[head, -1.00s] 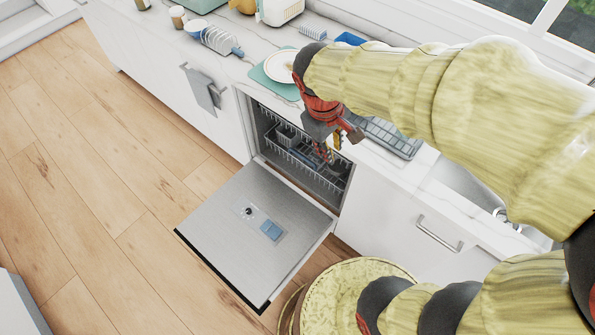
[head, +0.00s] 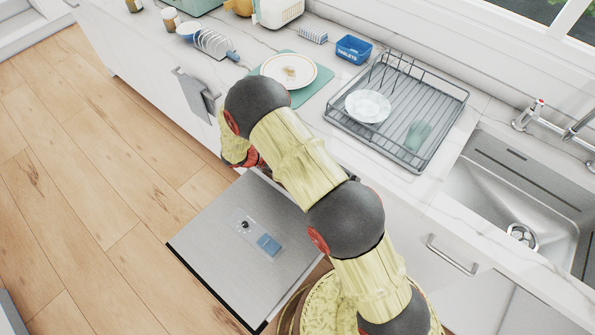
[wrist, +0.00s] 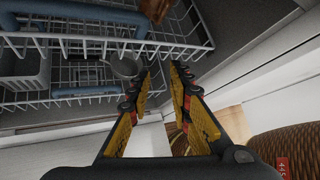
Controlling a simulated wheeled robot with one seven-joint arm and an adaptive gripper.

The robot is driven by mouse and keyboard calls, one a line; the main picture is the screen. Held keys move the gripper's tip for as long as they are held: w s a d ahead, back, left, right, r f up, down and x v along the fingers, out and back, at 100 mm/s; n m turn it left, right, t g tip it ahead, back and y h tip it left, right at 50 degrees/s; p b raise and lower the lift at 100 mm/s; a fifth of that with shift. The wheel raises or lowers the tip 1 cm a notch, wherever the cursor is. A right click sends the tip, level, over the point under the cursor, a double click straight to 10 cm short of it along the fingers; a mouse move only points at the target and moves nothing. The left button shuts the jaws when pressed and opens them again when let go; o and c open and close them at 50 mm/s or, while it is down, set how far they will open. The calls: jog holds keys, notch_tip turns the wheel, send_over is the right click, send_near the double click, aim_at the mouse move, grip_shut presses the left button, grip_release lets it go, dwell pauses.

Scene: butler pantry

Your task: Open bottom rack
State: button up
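The dishwasher door (head: 225,235) is folded down open, its steel inner face up. In the head view my arm covers the opening, so the bottom rack cannot be seen there. In the wrist view white wire racking (wrist: 75,75) with blue-grey bars fills the upper left; I cannot tell for sure which level is the bottom rack. A grey basket (wrist: 22,72) and a small grey rounded item (wrist: 125,66) show in it. My gripper (wrist: 163,75) is open and empty, with its fingertips apart near the racking's right end. Contact with it is not clear.
The counter above holds a plate (head: 288,70) on a teal mat, a drying rack (head: 445,105) and a sink (head: 520,200). A towel (head: 197,97) hangs left of the opening. A round woven item (wrist: 285,135) stands low on the right. Wooden floor lies clear at left.

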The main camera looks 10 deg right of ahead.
jog(key=w+a+f+n+t+h+b, duration=0.1)
jog(key=w+a+f+n+t, duration=0.15)
jog(key=f+n, duration=0.4)
jog(key=w+a+f+n+t+b, duration=0.1)
jog(key=w+f+n+t, duration=0.15)
jog(key=f+n, duration=0.45)
jog(key=w+a+f+n+t+h, duration=0.1)
jog(key=w+f+n+t, duration=0.15)
jog(key=f+n, duration=0.4)
jog(key=w+d+f+m+b, duration=0.2)
jog(key=w+d+f, duration=0.1)
jog(key=w+d, duration=0.1)
jog(key=shift+d+t, duration=0.45)
jog(key=shift+d, duration=0.35)
jog(key=shift+c, duration=0.3)
jog(key=c, duration=0.4)
jog(key=shift+s, duration=0.1)
grip_shut()
